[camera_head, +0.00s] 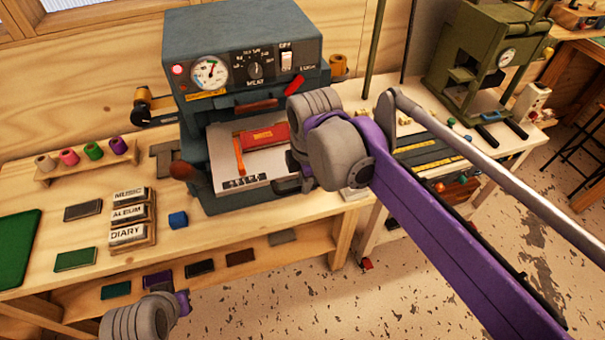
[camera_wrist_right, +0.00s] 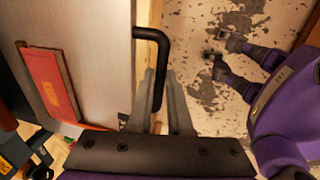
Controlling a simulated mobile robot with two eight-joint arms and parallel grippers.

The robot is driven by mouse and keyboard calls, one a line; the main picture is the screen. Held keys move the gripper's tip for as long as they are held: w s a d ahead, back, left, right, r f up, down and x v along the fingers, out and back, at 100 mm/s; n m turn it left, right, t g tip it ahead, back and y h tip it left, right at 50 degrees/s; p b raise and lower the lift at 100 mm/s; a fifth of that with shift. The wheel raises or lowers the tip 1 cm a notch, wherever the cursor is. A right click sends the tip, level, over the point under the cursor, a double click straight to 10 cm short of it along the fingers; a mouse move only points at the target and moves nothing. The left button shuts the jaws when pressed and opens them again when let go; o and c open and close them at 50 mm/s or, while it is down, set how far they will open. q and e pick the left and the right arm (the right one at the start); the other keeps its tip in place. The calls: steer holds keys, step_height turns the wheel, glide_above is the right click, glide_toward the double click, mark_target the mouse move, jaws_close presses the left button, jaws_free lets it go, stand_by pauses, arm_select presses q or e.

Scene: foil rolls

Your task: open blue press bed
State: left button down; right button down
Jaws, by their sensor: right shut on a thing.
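The blue press (camera_head: 245,60) stands on the wooden bench, with a dial gauge and switches on its front. Its pale flat bed (camera_head: 217,150) shows in the opening and reaches to the front; how far it is slid out is hard to tell. A red book (camera_head: 266,136) with an orange strip lies on the bed. My right gripper (camera_head: 290,185) is at the bed's front right. In the right wrist view its fingers (camera_wrist_right: 160,98) are closed around the black bar handle (camera_wrist_right: 151,34) at the edge of the bed (camera_wrist_right: 105,60). Only part of my left arm shows at lower left.
Small blocks labelled MUSIC, ALBUM and DIARY (camera_head: 130,217) and a blue cube (camera_head: 178,219) sit left of the press. Coloured foil rolls (camera_head: 85,153) stand on a rack behind them. A green press (camera_head: 480,65) stands to the right. The floor ahead of the bench is open.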

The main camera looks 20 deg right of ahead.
steer(key=shift+s, duration=0.35)
steer(key=c, duration=1.1)
jaws_free()
steer(key=shift+r, duration=0.15)
steer(key=r, duration=0.3)
steer(key=s+r, duration=0.1)
steer(key=r, duration=0.3)
steer(key=s+r, duration=0.1)
steer(key=r, duration=0.2)
steer(key=shift+r, duration=0.2)
steer(key=s+d+f+m+t, duration=0.1)
steer(key=s+f+m, duration=0.2)
steer(key=f+m, duration=0.3)
steer(key=s+d+f+m+t, duration=0.1)
steer(key=s+d+f+m, duration=0.1)
steer(key=s+f+m, duration=0.2)
steer(key=s+d+f+m+t, duration=0.1)
steer(key=s+d+f+m, duration=0.1)
steer(key=f+m, duration=0.6)
steer(key=shift+s+f+m+t, duration=0.15)
steer(key=shift+s+f, duration=0.25)
steer(key=shift+f, duration=0.45)
steer(key=shift+s+f+m+t, duration=0.15)
steer(key=shift+s+f, duration=0.25)
steer(key=shift+f, duration=0.4)
